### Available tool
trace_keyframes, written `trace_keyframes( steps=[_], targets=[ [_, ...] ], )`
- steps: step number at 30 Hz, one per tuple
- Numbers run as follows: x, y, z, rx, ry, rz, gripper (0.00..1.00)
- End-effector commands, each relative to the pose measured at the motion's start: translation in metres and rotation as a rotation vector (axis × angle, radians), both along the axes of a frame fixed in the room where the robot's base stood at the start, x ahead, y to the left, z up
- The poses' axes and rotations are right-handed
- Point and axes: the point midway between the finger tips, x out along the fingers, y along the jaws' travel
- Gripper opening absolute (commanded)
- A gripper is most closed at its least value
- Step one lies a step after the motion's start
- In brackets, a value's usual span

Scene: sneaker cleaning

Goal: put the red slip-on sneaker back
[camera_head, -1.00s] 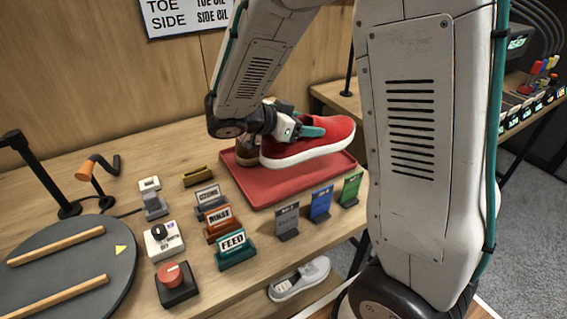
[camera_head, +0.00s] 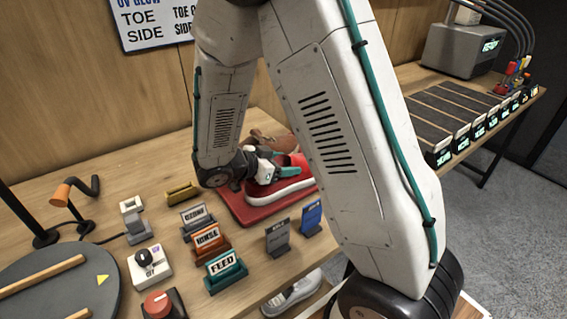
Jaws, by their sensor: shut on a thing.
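The red slip-on sneaker (camera_head: 290,186) with its white sole is at the red tray (camera_head: 243,211), partly hidden behind my arm. My gripper (camera_head: 268,173), with teal fingers, is shut on the sneaker's near-left part. The sneaker is low over the tray; I cannot tell whether its sole touches it. A brown shoe (camera_head: 277,142) shows behind it at the tray's back.
Label stands reading RINSE (camera_head: 208,240) and FEED (camera_head: 224,268) stand left of the tray, with a grey stand (camera_head: 278,238) and a blue one (camera_head: 311,217) in front. A round turntable (camera_head: 60,285) is at the left.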

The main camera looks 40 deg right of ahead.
Motion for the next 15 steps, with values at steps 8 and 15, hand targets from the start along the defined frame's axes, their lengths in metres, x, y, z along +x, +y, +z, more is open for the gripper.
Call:
trace_keyframes(
  steps=[8,15],
  targets=[
    [0.0000,-0.0009,-0.0010,0.000,-0.001,-0.001,0.67],
    [0.0000,-0.0010,-0.0006,0.000,-0.001,-0.001,0.83]
  ],
)
